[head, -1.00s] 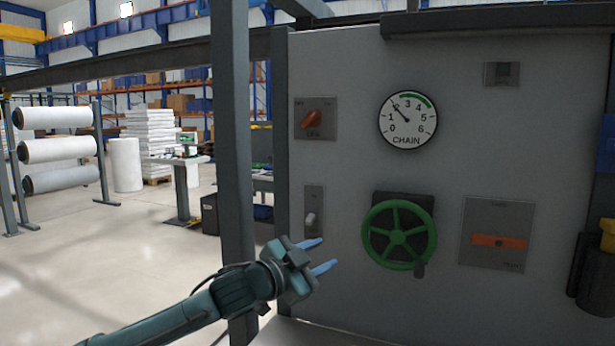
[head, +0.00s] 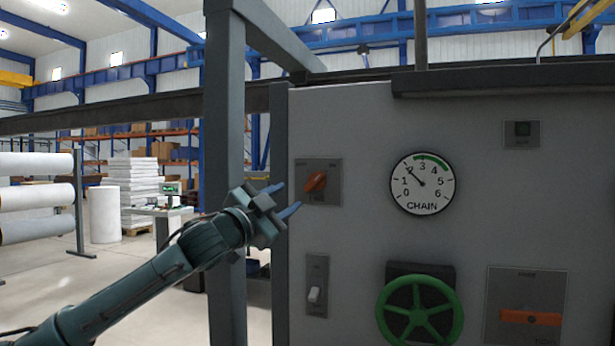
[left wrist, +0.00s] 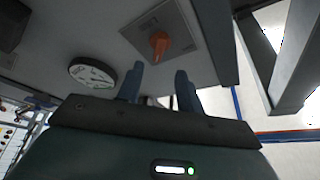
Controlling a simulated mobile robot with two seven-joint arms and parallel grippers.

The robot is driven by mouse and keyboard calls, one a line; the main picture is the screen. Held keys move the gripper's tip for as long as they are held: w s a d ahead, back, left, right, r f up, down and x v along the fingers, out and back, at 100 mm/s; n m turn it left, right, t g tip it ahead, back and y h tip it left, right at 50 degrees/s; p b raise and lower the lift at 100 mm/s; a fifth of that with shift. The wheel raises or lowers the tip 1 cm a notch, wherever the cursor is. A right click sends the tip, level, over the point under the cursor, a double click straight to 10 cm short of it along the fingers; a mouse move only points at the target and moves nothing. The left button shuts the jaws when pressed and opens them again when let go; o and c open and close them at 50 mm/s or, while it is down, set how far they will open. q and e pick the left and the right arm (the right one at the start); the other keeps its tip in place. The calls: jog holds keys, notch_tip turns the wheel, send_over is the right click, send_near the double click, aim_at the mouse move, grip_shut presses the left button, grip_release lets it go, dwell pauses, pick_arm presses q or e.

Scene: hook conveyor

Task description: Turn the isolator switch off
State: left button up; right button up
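An orange-red rotary switch knob (head: 316,182) sits on a grey square plate (head: 333,188) at the upper left of the grey panel. The knob is tilted, its upper end leaning right; the plate's small lettering is too blurred to read surely. The knob also shows in the left wrist view (left wrist: 160,43), just beyond the fingertips. My left gripper (head: 286,199) is open and empty, its two blue fingers apart, just left of the plate and slightly below the knob in the head view. The fingers do not appear to touch the knob. My right gripper is out of view.
The panel also has a white toggle switch (head: 314,295) below the knob, a round CHAIN gauge (head: 422,183), a green handwheel (head: 420,312) and an orange handle (head: 530,317) on a plate. A grey upright post (head: 226,110) stands left of the panel, close beside my left arm.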

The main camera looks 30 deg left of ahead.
aim_at(311, 184)
pick_arm(q)
jog(key=p+x, duration=0.3)
jog(key=x, duration=0.5)
jog(key=shift+w, duration=0.4)
jog(key=shift+c, duration=0.6)
grip_shut()
